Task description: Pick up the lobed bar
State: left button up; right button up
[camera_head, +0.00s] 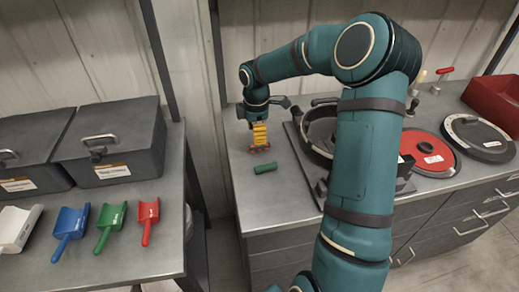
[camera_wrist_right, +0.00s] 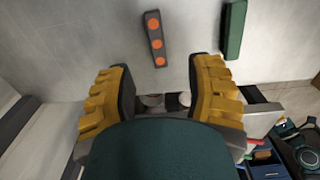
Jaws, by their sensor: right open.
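My right gripper (camera_head: 259,140) points down over the near left part of the right-hand bench; its yellow fingers are open and empty. In the right wrist view, the gripper (camera_wrist_right: 162,78) has its fingers apart. A short dark bar with a row of orange round spots (camera_wrist_right: 156,38) lies on the bench just beyond the fingertips, roughly between them. In the head view the fingers mostly hide it. A green bar (camera_head: 265,168) lies close by on the bench; it also shows in the right wrist view (camera_wrist_right: 235,30). I cannot make out lobes on either bar. My left gripper is out of view.
A black round housing (camera_head: 320,130) stands right of the gripper, partly behind my arm. A red disc (camera_head: 432,156), a dark disc (camera_head: 480,135) and a red bin (camera_head: 494,100) are farther right. The left bench holds grey boxes (camera_head: 112,140) and several coloured scoops. Bench around the green bar is clear.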

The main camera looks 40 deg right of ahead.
aim_at(259, 147)
jog(key=shift+w+f+b, duration=0.1)
jog(key=shift+f+b, duration=0.7)
jog(key=shift+f, duration=2.3)
jog(key=shift+r, duration=0.1)
grip_shut()
